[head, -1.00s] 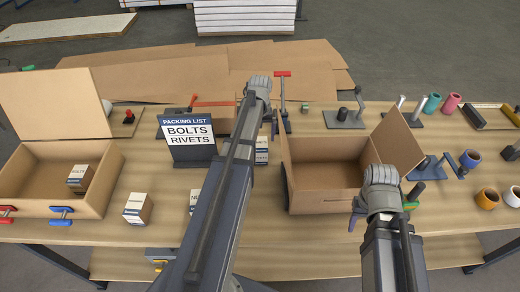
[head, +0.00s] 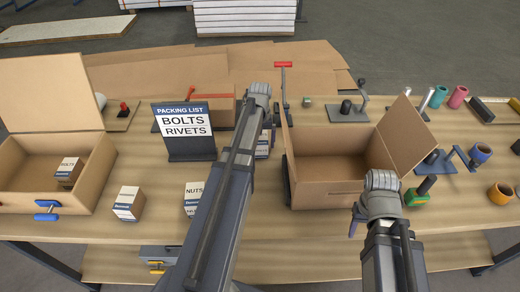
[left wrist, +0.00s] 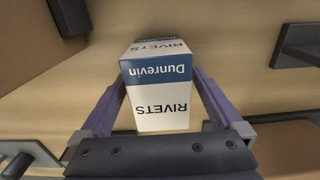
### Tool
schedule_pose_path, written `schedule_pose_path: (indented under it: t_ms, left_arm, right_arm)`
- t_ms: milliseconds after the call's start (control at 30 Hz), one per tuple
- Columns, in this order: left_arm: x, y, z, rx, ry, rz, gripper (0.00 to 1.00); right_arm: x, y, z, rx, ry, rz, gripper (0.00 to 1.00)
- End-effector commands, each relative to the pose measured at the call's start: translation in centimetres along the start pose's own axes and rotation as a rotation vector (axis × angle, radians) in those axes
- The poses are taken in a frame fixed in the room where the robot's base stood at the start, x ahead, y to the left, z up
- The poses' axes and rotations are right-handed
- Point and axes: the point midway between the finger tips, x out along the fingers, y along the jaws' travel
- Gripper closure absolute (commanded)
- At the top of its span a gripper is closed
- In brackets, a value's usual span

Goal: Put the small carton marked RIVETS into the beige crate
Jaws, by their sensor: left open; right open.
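The small white, blue and brown carton marked RIVETS (left wrist: 160,105) is in the left wrist view, on the table. My open left gripper (left wrist: 160,85) has a finger on either side of it. In the head view my left gripper (head: 259,100) reaches over the table and its fingertips are hidden. The RIVETS carton (head: 264,147) shows only partly there, behind my left arm. The beige crate (head: 25,200) stands open at the left with a carton marked BOLTS (head: 68,170) inside. My right gripper (head: 381,185) is open and empty in front of the brown box at the right.
An open brown box (head: 325,195) stands right of my left arm. A packing list sign (head: 188,130) reads BOLTS and RIVETS. One carton (head: 128,205) and a NUTS carton (head: 193,198) stand near the front. Clamps and coloured cylinders fill the right side.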

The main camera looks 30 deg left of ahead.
Motion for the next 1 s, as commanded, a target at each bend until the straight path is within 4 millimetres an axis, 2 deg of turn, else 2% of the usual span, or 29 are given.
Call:
schedule_pose_path:
  t_ms: [33, 300, 1000]
  left_arm:
    - [0.76, 0.00, -0.01, 0.000, 0.000, 0.000, 0.00]
    - [0.62, 0.00, -0.01, 0.000, 0.000, 0.000, 0.00]
    - [0.62, -0.01, -0.01, 0.000, 0.000, 0.000, 0.79]
  right_arm:
    - [0.76, -0.07, -0.05, 0.000, 0.000, 0.000, 0.50]
    - [0.61, -0.06, -0.04, 0.000, 0.000, 0.000, 0.50]
    - [0.62, -0.06, -0.04, 0.000, 0.000, 0.000, 0.50]
